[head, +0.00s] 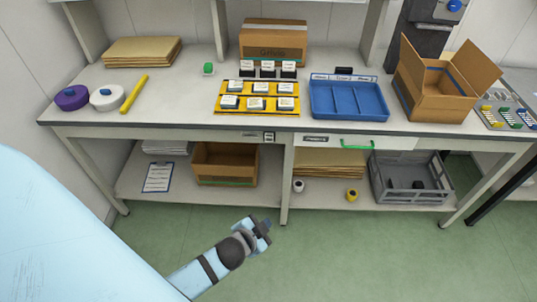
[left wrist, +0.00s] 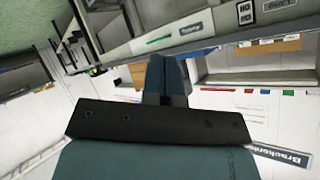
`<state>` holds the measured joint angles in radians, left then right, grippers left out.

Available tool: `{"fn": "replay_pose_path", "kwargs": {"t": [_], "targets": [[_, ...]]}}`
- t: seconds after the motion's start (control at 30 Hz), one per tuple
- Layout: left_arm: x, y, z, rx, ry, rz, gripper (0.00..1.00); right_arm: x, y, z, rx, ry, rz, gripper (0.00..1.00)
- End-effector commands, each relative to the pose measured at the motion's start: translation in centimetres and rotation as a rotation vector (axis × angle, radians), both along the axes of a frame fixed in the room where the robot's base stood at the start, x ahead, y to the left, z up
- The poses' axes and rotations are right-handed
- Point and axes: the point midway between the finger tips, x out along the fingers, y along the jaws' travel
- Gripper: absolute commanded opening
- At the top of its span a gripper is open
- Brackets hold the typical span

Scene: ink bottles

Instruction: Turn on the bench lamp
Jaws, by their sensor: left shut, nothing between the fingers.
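I cannot make out a lamp itself in either view. A small dark plate with pale switch-like squares (head: 269,136) is on the bench's front edge, left of the drawer. The left wrist view shows what looks like the same plate (left wrist: 246,12), near the top edge. My right gripper is not in view.
The bench (head: 180,110) carries a yellow rack (head: 257,112) of bottle boxes, a blue tray (head: 348,114), tape rolls and an open carton (head: 436,92). The lower shelf holds a carton and grey crate (head: 408,190). The green floor ahead is clear.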

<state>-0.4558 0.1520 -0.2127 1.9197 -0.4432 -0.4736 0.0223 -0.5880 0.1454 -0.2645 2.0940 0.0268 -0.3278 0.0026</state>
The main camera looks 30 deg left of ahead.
Motion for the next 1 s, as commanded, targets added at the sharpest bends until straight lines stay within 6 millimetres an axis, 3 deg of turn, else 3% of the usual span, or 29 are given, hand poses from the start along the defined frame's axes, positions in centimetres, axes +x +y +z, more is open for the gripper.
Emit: {"fn": "replay_pose_path", "kwargs": {"t": [0.03, 0.1, 0.37, 0.5, 0.63, 1.0], "targets": [[1.9, 1.0, -3.5, 0.086, -0.029, 0.004, 0.00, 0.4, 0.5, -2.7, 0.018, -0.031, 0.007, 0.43], [4.1, 2.5, -5.2, 0.211, -0.066, 0.016, 0.00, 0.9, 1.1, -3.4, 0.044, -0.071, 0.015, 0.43], [11.9, 7.8, -8.8, 0.673, -0.222, 0.119, 0.00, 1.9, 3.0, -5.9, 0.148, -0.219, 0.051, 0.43], [15.2, 9.9, -9.2, 0.900, -0.316, 0.202, 0.00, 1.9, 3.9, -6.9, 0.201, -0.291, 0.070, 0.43], [17.2, 11.2, -8.6, 1.066, -0.390, 0.275, 0.00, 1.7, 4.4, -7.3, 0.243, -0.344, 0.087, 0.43], [18.8, 12.0, -6.8, 1.229, -0.469, 0.355, 0.00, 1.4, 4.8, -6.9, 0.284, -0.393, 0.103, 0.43]]}}
